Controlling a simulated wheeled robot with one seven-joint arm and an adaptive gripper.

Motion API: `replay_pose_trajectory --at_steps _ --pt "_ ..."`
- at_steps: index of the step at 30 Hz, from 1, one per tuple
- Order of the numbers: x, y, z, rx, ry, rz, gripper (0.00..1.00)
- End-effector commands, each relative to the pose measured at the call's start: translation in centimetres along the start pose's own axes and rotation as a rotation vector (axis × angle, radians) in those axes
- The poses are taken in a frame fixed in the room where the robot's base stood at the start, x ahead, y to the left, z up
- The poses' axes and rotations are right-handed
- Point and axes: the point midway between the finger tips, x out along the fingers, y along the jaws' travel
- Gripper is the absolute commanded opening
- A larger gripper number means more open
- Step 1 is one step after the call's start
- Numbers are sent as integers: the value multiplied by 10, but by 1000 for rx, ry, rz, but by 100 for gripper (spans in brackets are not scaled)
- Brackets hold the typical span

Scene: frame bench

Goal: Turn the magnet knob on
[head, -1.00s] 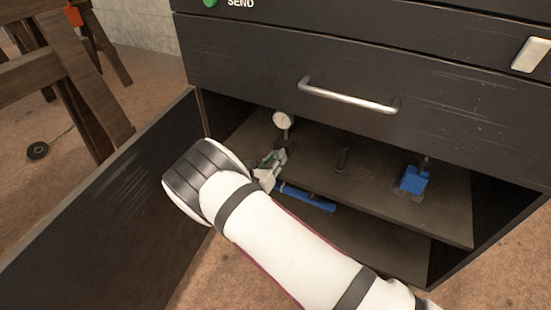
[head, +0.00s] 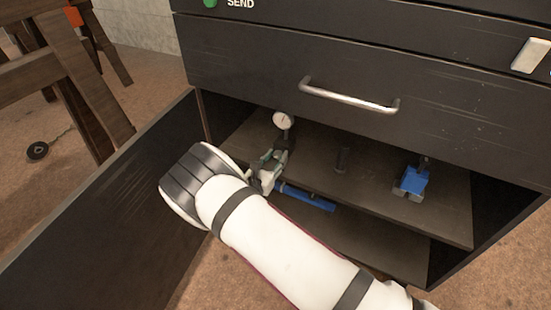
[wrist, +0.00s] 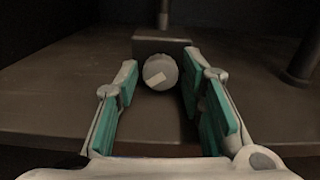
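The magnet knob (wrist: 160,72) is a round grey knob with a pale rectangular mark on its face. It sits on the front of a dark block (wrist: 162,46) with a post rising from it. In the head view a white dial gauge (head: 283,120) stands on the shelf just behind my gripper (head: 268,172). In the wrist view my gripper (wrist: 164,95) is open, with one green-padded finger on each side of the knob. Gaps show between the pads and the knob.
The cabinet's open door (head: 110,215) stands left of my arm. A drawer with a metal handle (head: 350,97) is above the shelf (head: 440,215). A dark post (head: 343,158) and a blue tool (head: 412,181) stand to the right. A blue bar (head: 307,197) lies below.

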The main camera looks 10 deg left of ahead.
Motion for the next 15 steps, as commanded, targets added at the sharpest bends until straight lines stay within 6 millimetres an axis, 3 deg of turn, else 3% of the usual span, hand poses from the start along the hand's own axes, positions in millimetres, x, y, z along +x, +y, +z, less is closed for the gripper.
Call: replay_pose_trajectory --at_steps 10,15 --pt "-1 0 0 -1 0 0 46" --pt "-17 1 0 -2 -1 2 46"
